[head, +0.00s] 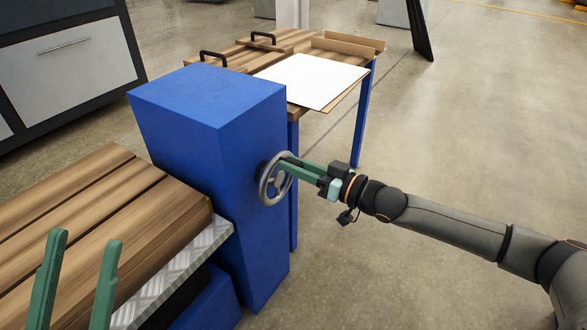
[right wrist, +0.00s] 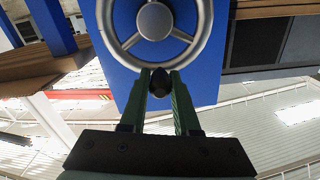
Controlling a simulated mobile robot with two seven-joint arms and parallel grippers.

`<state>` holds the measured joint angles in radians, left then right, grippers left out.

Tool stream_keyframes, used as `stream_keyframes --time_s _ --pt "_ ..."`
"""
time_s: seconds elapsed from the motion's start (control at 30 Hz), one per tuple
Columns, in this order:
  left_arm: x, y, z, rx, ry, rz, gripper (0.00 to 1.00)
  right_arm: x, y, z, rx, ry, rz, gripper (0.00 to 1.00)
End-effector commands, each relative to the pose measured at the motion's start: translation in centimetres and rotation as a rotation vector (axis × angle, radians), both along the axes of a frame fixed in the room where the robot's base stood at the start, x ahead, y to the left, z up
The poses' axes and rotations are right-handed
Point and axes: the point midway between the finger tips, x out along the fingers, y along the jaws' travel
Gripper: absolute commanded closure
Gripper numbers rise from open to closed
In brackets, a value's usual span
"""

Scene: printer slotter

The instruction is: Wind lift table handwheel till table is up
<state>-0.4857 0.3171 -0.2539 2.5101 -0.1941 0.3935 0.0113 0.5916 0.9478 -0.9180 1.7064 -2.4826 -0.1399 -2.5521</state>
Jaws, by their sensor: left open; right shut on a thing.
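The handwheel (head: 268,183) is a grey ring with spokes on the right face of a blue column (head: 215,110). It also shows in the right wrist view (right wrist: 153,20), face on. My right gripper (head: 288,167) reaches in from the right and is shut at the wheel's rim. In the right wrist view its fingers (right wrist: 158,82) close on a dark handle knob (right wrist: 160,84) at the rim. The lift table (head: 180,265) has a diamond-plate metal top beside the column and carries wooden boards (head: 110,215). My left gripper (head: 77,280) is open and empty over the boards.
A wooden table (head: 292,42) with blue legs, a white sheet (head: 312,80) and black handles stands behind the column. A grey cabinet (head: 70,70) is at the upper left. The floor (head: 450,130) on the right is clear.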

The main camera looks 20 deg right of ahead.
Motion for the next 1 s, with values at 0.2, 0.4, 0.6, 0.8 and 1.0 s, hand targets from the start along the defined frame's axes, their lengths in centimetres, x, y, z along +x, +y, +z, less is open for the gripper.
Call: stream_keyframes --time_s 0.2,0.4,0.6,0.8,1.0 --pt "0.08 0.02 -0.37 -0.005 0.002 0.005 0.5 -0.26 0.33 -0.23 -0.022 -0.015 0.006 1.0" --pt "0.1 0.03 -0.37 -0.007 0.003 0.007 0.5 -0.28 0.36 -0.22 -0.029 -0.019 0.006 1.0" --pt "0.11 0.02 -0.38 -0.007 0.003 0.007 0.5 -0.29 0.37 -0.24 -0.029 -0.019 0.006 1.0" --pt "0.11 0.02 -0.38 -0.006 0.004 0.007 0.5 -0.23 0.28 -0.19 -0.029 -0.02 0.004 0.49" --pt "0.09 0.01 -0.4 -0.004 0.004 0.006 0.5 -0.15 0.17 -0.09 -0.029 -0.02 0.001 0.41"
